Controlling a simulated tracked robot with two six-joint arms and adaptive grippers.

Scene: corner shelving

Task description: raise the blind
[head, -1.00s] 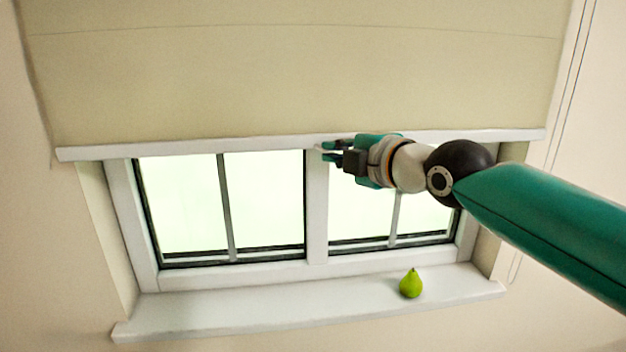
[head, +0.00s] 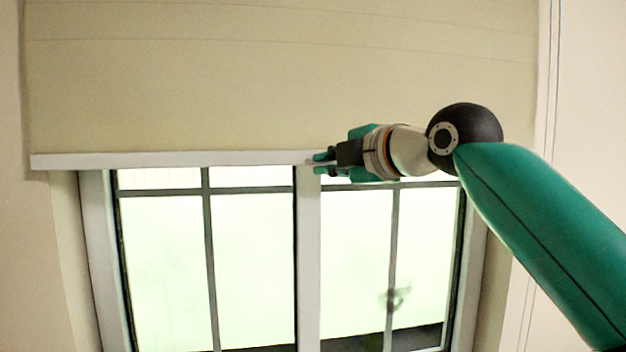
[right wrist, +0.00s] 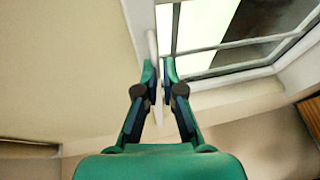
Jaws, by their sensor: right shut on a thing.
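The beige blind (head: 250,95) covers the upper part of the window in the head view, with a white bottom bar (head: 170,159) along its lower edge. My right gripper (head: 322,163) is shut on this bar near its middle, in front of the central window post. In the right wrist view the green fingers (right wrist: 160,75) close around the white bar (right wrist: 152,45), with blind fabric (right wrist: 70,60) on the left. The right part of the bar is hidden behind my gripper and wrist in the head view. My left gripper is not in view.
Window panes (head: 160,260) with dark glazing bars show below the blind. White frame posts (head: 308,270) stand between and beside them. A thin cord (head: 545,120) hangs at the right of the window. The sill is out of the head view.

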